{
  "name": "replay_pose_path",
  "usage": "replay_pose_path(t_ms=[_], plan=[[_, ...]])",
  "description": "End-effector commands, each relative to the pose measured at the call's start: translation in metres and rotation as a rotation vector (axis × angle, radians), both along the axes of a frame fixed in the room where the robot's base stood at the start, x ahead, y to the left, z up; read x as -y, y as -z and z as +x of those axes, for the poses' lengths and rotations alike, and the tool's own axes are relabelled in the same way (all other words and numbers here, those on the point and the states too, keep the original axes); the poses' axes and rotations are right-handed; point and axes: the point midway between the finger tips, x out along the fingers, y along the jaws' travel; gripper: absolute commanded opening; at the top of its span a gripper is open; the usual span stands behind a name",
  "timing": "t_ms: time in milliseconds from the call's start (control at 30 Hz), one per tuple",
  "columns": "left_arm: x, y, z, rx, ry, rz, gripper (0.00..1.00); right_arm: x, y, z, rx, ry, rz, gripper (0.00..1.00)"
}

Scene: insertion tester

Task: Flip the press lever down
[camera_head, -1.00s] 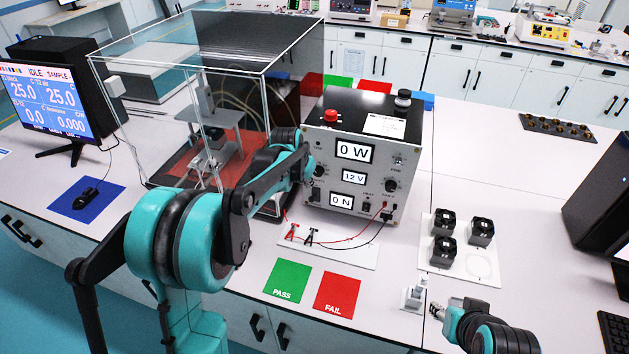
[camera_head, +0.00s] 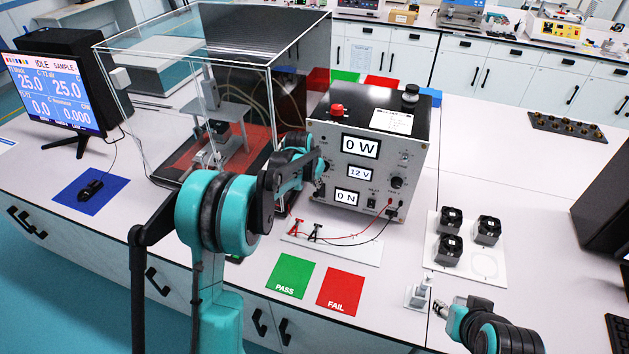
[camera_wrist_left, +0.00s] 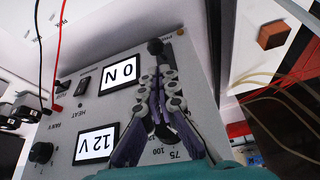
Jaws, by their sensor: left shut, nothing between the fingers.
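The tester's control box (camera_head: 372,150) has displays reading 0 W, 12 V and 0 N. In the left wrist view its panel appears upside down, and a black ball knob (camera_wrist_left: 155,46), apparently the press lever's end, shows just beyond my left fingertips. The rest of the lever is hidden behind the fingers, so I cannot tell its position. My left gripper (camera_wrist_left: 159,76) is shut and empty, close in front of the panel; whether it touches the knob is unclear. In the head view my left gripper (camera_head: 314,172) is at the panel's left edge. My right gripper (camera_head: 440,312) is low at the right, far from the box.
A clear enclosure (camera_head: 185,110) with a press inside stands left of the box. A white board (camera_head: 340,252) with red and black clips lies in front. Green PASS (camera_head: 290,276) and red FAIL (camera_head: 340,291) mats lie nearer. Black parts sit on a white tray (camera_head: 467,262).

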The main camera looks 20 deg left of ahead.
Motion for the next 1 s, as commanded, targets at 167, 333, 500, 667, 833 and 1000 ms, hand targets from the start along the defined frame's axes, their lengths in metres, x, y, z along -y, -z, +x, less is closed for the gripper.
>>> replay_pose_path(t_ms=[167, 333, 500, 667, 833, 1000], plan=[[0.002, 0.026, 0.011, 0.0, 0.001, 0.0, 0.0, 0.0, 0.009, 0.0, 0.0, 0.0, 0.0, 0.4], [0.003, 0.035, 0.016, 0.0, 0.001, 0.0, 0.0, 0.0, 0.011, 0.0, 0.0, 0.0, 0.0, 0.4], [0.003, 0.035, 0.016, 0.0, 0.0, 0.0, 0.0, 0.0, 0.011, 0.0, 0.0, 0.0, 0.0, 0.4], [0.003, 0.035, 0.016, 0.0, 0.0, 0.0, 0.0, 0.0, 0.011, 0.0, 0.0, 0.0, 0.0, 0.4], [0.003, 0.036, 0.015, 0.013, 0.0, 0.0, 0.0, 0.0, 0.013, 0.0, 0.0, 0.0, 0.0, 0.4], [0.003, 0.038, 0.013, 0.052, -0.001, -0.001, 0.0, 0.0, 0.017, 0.0, 0.0, 0.0, 0.0, 0.4]])
